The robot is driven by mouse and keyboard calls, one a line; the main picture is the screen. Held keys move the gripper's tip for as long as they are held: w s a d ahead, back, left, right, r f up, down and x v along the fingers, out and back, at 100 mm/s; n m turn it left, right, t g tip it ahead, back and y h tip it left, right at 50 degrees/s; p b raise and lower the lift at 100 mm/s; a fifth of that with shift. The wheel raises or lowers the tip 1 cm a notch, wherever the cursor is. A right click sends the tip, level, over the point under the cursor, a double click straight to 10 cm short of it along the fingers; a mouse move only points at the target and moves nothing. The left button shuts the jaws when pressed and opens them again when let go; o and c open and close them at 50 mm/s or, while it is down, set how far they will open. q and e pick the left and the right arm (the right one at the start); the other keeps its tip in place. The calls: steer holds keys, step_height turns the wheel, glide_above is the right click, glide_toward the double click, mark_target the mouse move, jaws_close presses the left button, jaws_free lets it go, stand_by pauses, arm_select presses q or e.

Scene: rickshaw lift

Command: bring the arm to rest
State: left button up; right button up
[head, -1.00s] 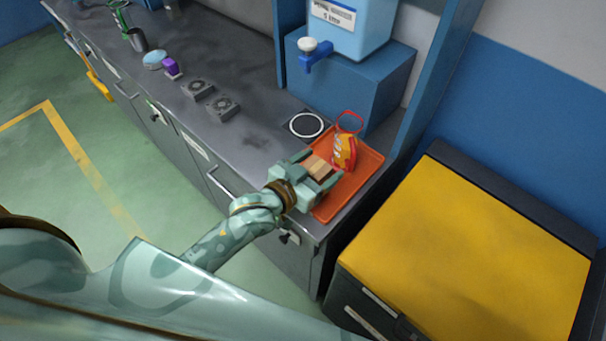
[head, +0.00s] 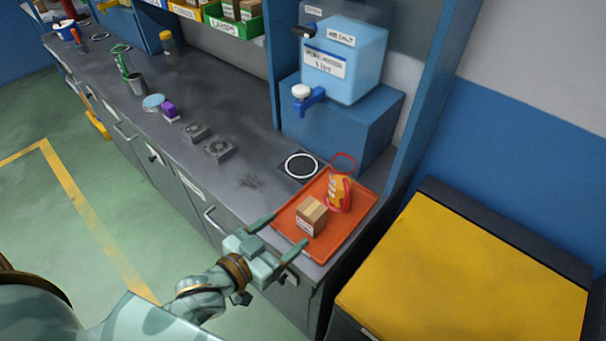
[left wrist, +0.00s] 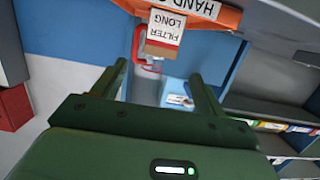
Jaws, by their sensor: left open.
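My left gripper (head: 282,235) is open and empty in the head view, in front of the orange tray (head: 341,236). Its fingers point toward the tray on the counter's near right end. A small cardboard box (head: 311,216) sits on the tray, clear of the fingers. The left wrist view shows my left gripper (left wrist: 162,80) with its two fingers apart. Beyond them is the box (left wrist: 160,45), with a label reading "FILTER LONG", beside the orange tray edge (left wrist: 225,17). My right gripper is not in view.
A red-and-yellow container (head: 339,191) stands on the tray behind the box. A blue water tank (head: 343,60) stands on a blue block (head: 345,125). A yellow-topped cabinet (head: 465,275) is at the right. The green floor (head: 45,215) at the left is open.

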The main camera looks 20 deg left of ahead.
arm_select(q)
steer(key=s+a+m+g+y, duration=0.3)
steer(key=s+a+g+y, duration=0.5)
steer(key=a+y, duration=0.3)
steer(key=s+d+f+g+h+b, duration=0.1)
steer(key=s+d+f+g+h, duration=0.15)
steer(key=f, duration=1.15)
steer(key=s+d+f+g+h, duration=0.1)
steer(key=s+f+h, duration=0.15)
steer(key=f, duration=1.15)
steer(key=s+f+n+g+b, duration=0.1)
steer(key=s+f+n+g, duration=0.1)
steer(key=s+f, duration=1.3)
steer(key=s+n, duration=0.1)
steer(key=s, duration=0.2)
steer(key=shift+s+f+h, duration=0.15)
steer(key=shift+s+h, duration=0.1)
steer(key=shift+h, duration=0.05)
